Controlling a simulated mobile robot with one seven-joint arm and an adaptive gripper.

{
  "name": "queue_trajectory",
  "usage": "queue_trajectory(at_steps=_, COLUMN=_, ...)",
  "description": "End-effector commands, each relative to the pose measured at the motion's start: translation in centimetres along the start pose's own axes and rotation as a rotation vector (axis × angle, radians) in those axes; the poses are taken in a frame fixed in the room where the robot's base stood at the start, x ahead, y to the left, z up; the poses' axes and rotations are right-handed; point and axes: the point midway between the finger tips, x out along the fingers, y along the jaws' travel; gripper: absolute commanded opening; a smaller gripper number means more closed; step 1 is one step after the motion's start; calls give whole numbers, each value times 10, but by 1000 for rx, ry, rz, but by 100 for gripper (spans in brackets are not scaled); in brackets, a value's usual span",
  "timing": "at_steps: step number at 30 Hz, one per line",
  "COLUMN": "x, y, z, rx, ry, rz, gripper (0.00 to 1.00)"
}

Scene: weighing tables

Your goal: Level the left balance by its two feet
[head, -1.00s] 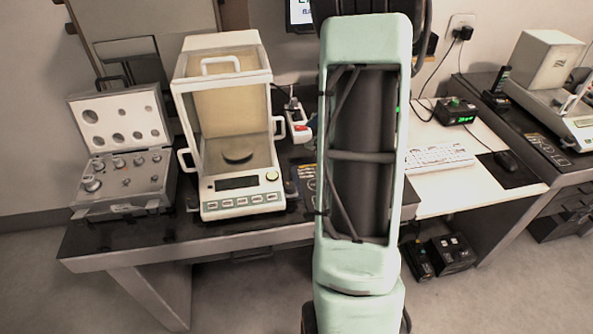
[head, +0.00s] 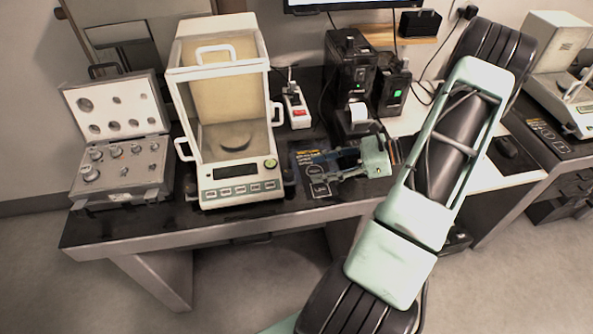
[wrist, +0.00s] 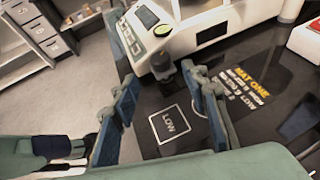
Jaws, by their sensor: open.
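The left balance (head: 228,120), a white case with clear panes, stands on the dark table. Its display and a round yellow-green disc (head: 270,163) are on the front panel; the disc also shows in the wrist view (wrist: 162,30). A dark foot (head: 289,183) is at its front right corner, and another dark foot (head: 191,190) is at its front left. My gripper (head: 318,170) is open, right of the balance, its fingers pointing left. In the wrist view, a dark foot (wrist: 163,67) shows between and just beyond the fingertips (wrist: 160,82); contact cannot be told.
A dark mat (head: 315,175) with a LOW square lies under my gripper. An open weight case (head: 120,140) stands left of the balance. A second balance (head: 560,85) is far right.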

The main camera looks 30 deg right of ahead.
Motion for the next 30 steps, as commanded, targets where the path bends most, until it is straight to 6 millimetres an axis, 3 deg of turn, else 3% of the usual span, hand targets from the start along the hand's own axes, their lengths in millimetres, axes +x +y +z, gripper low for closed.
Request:
queue_trajectory(at_steps=6, x=43, y=1, z=1, rx=2, ry=0, rz=3, gripper=41)
queue_trajectory(at_steps=12, x=69, y=0, z=0, rx=2, ry=1, rz=1, gripper=41)
queue_trajectory(at_steps=24, x=78, y=0, z=-1, rx=1, ry=3, rz=0, gripper=41)
queue_trajectory(at_steps=30, x=78, y=0, z=-1, rx=1, ry=3, rz=0, gripper=20)
